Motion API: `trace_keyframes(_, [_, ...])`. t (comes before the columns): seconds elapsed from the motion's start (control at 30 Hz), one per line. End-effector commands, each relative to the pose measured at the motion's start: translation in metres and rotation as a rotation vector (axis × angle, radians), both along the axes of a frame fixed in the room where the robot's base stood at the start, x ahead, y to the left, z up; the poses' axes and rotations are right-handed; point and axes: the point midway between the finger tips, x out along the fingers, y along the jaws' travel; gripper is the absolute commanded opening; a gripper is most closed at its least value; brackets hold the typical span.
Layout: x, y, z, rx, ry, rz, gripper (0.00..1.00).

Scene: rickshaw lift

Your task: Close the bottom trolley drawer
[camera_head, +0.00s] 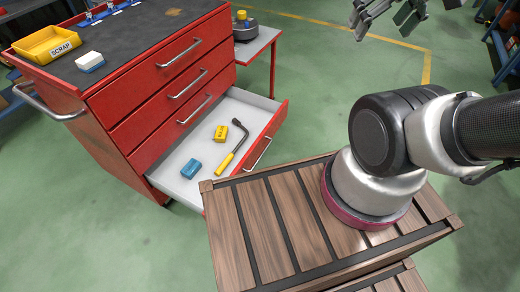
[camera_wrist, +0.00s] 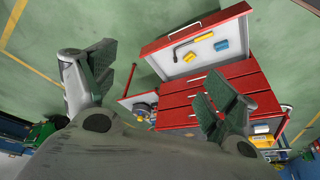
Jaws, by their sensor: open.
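The bottom drawer (camera_head: 172,172) of the red trolley (camera_head: 125,105) stands pulled out. It has a white inside and a red front with a metal handle (camera_head: 262,152). In it lie a blue block (camera_head: 191,168), a yellow block (camera_head: 221,133) and a wrench with a yellow grip (camera_head: 231,150). The drawers above it are shut. My gripper (camera_head: 385,15) is at the top edge of the head view, right of the trolley and apart from the drawer. In the wrist view my gripper (camera_wrist: 160,85) has its fingers wide apart with nothing between them; the open drawer (camera_wrist: 160,62) shows beyond them.
On the trolley top are a yellow scrap bin (camera_head: 47,45) and a white-and-blue block (camera_head: 90,61). A side shelf (camera_head: 258,42) holds a round dark item (camera_head: 245,27). My wooden-slatted base is close to the drawer front. Green floor is free behind the drawer.

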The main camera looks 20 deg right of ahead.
Motion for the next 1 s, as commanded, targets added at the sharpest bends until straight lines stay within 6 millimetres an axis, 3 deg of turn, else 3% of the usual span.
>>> trace_keyframes(0.07, [0.002, -0.005, -0.012, 0.002, 0.058, -0.025, 0.62])
trace_keyframes(0.4, [0.024, -0.026, -0.099, 0.116, 0.469, -0.201, 0.0])
trace_keyframes(0.67, [0.047, -0.013, -0.183, 0.361, 0.718, -0.429, 0.0])
trace_keyframes(1.0, [0.078, 0.023, -0.317, 0.737, 0.939, -0.842, 0.0])
